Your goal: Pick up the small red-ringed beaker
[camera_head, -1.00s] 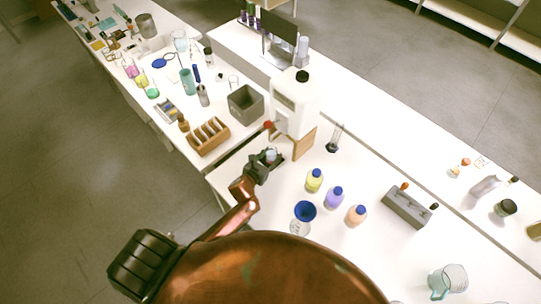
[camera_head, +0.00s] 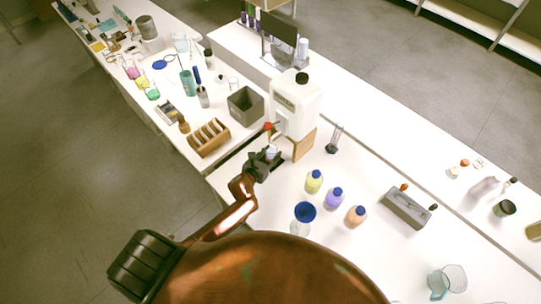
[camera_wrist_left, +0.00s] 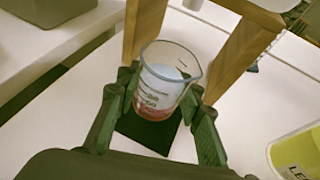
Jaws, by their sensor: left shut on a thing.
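The small beaker (camera_wrist_left: 162,84) is clear glass with dark markings and a red band near its base. In the left wrist view it stands between the fingers of my left gripper (camera_wrist_left: 160,98), which is shut on it. In the head view the gripper (camera_head: 266,157) and the beaker (camera_head: 271,152) are in front of the white jug's wooden stand. A dark square pad (camera_wrist_left: 148,132) shows below the beaker; I cannot tell whether the beaker touches it. My right gripper is not in view.
The white jug (camera_head: 296,100) on its wooden stand (camera_head: 304,143) is close behind the beaker. A grey bin (camera_head: 245,105) and a wooden rack (camera_head: 209,137) stand left. Yellow (camera_head: 314,181), purple (camera_head: 335,197) and orange (camera_head: 356,215) bottles stand right, with clear table between.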

